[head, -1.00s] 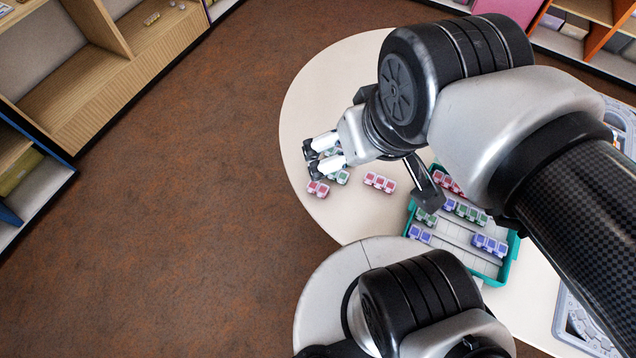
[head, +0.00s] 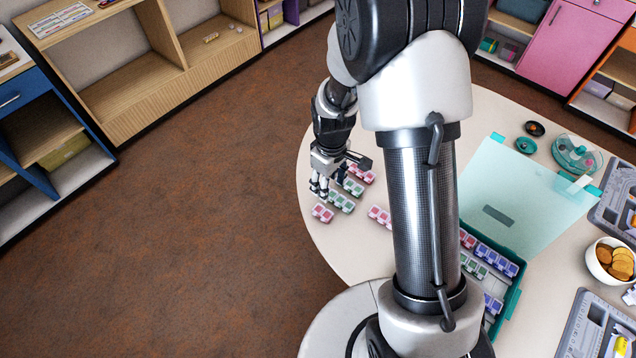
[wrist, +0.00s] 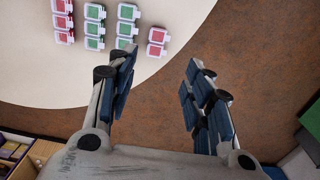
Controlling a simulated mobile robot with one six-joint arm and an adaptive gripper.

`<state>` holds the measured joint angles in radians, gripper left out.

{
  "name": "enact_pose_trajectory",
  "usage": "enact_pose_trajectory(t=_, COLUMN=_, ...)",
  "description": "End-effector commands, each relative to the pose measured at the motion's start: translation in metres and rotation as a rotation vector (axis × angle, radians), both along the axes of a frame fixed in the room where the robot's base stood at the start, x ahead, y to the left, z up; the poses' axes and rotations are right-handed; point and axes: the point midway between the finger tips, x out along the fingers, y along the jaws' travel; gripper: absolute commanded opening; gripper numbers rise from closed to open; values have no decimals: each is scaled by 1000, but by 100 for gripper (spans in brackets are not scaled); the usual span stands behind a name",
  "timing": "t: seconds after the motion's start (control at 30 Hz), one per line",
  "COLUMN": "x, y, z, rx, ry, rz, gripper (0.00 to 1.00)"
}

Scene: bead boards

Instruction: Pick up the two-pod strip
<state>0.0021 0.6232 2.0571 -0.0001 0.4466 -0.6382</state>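The two-pod strip (head: 322,212) is pink and lies flat on the pale round table near its left edge. In the wrist view the two-pod strip (wrist: 157,42) is at the top centre, beyond the fingertips. My gripper (head: 322,188) is above the table edge, just behind the strip in the head view. In the wrist view my gripper (wrist: 162,65) is open, with a wide empty gap showing brown floor and table edge. It does not touch the strip.
Green strips (head: 341,203) and a pink strip (head: 362,173) lie close beside it. Another pink strip (head: 380,216) is partly behind my arm. A teal box (head: 513,300) of strips, its lid (head: 530,190) open, and a biscuit bowl (head: 592,262) stand right.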

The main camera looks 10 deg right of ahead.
Motion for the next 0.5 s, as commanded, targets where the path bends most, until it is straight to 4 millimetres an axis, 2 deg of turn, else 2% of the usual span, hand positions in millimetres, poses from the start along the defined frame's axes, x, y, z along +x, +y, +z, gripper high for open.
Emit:
enact_pose_trajectory(t=0.27, x=0, y=0, z=-40, rx=0, ry=18, rz=26, gripper=47)
enact_pose_trajectory(t=0.5, x=0, y=0, z=-94, rx=0, ry=19, rz=24, gripper=47)
